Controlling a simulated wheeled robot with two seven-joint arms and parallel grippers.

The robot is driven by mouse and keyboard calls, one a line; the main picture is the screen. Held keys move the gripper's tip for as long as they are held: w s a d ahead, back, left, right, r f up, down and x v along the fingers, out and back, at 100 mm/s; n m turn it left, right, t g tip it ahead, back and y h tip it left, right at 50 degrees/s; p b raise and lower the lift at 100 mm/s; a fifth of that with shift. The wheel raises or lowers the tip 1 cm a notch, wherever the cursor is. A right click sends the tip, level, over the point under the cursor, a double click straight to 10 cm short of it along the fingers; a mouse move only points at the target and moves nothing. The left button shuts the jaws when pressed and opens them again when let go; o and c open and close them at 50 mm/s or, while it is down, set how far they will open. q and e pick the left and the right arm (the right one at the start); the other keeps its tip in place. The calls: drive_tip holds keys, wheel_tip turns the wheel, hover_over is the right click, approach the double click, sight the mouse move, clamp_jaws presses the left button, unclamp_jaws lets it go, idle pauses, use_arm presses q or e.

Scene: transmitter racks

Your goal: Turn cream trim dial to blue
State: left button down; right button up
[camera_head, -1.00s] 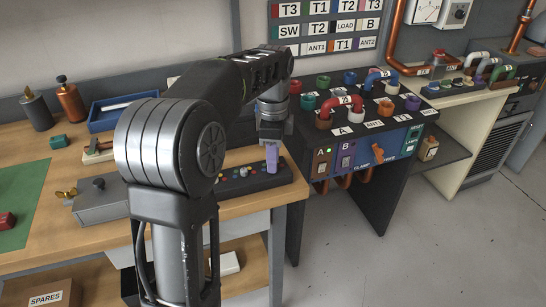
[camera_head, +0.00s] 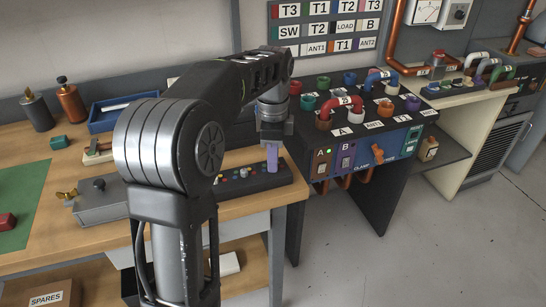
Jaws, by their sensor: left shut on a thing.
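A long black control box (camera_head: 258,182) lies near the right end of the wooden bench, with a row of small coloured dots and a dark knob on top. My left gripper (camera_head: 272,170) comes down over the right part of this box. Its lilac fingers are shut on a small dial there, which fits the cream trim dial. The fingers hide the dial, so its colour and pointer setting cannot be seen. My right gripper is out of view.
A grey metal box (camera_head: 100,203) and a blue tray (camera_head: 118,112) are on the bench to the left. The dark patch rack (camera_head: 375,125) with coloured sockets and cables stands close to the right. My left arm covers the bench's middle.

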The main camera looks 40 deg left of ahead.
use_arm(q)
drive_tip(key=n+p, duration=0.2)
drive_tip(key=n, duration=0.2)
drive_tip(key=shift+r, duration=0.15)
drive_tip(key=n+p, duration=0.2)
drive_tip(key=n, duration=0.2)
drive_tip(key=shift+n, duration=0.3)
drive_tip(key=n+p, duration=0.1)
drive_tip(key=n, duration=0.3)
drive_tip(key=n+p, duration=0.1)
drive_tip(key=n, duration=0.3)
drive_tip(key=shift+p, duration=0.3)
drive_tip(key=shift+n, duration=0.4)
drive_tip(key=c, duration=1.3)
unclamp_jaws()
drive_tip(key=shift+c, duration=0.2)
